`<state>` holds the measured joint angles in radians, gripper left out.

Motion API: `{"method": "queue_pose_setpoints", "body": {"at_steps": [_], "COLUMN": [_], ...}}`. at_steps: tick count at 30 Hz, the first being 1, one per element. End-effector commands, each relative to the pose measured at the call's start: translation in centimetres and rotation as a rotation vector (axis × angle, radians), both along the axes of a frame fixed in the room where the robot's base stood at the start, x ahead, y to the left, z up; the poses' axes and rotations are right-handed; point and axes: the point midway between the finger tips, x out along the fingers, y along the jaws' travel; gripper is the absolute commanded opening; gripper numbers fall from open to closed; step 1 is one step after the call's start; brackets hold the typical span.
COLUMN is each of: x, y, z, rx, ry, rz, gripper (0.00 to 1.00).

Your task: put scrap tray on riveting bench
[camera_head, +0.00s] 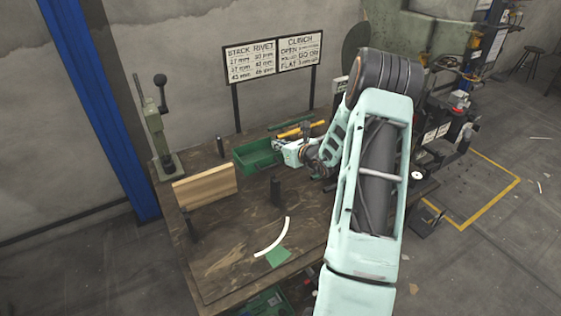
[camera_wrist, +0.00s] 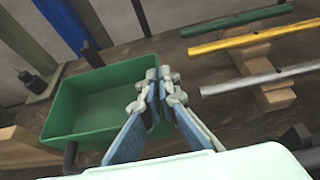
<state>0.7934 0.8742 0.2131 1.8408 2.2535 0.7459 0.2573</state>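The scrap tray appears to be the green open box (camera_head: 252,158), empty inside, on the wooden riveting bench (camera_head: 225,255). In the wrist view the tray (camera_wrist: 75,112) fills the left half, with its floor bare. My gripper (camera_head: 282,147) is at the tray's right end. In the wrist view my gripper's (camera_wrist: 162,85) fingers are drawn nearly together over the right wall, one on the inner side and one outside, so it looks shut on that wall. The fingers hide the contact. I cannot tell if the tray's underside touches the bench.
A wooden block (camera_head: 205,187), a black post (camera_head: 276,190) and a white curved strip (camera_head: 272,238) are on the bench. A lever press (camera_head: 158,130) stands at the back left. Green, yellow and silver bars (camera_wrist: 258,75) lie right of the tray. The bench's front middle is mostly clear.

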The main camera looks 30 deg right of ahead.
Motion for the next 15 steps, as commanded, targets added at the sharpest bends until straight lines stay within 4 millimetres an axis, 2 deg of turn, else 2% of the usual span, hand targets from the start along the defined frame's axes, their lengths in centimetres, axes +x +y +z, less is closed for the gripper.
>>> {"method": "queue_pose_setpoints", "body": {"at_steps": [5,15], "x": [0.1,0.1], "y": [0.0,0.0], "z": [-1.3,-5.1], "rx": [0.001,0.001], "ry": [-0.004,-0.004], "rz": [0.001,0.001], "gripper": [0.0,0.0]}}
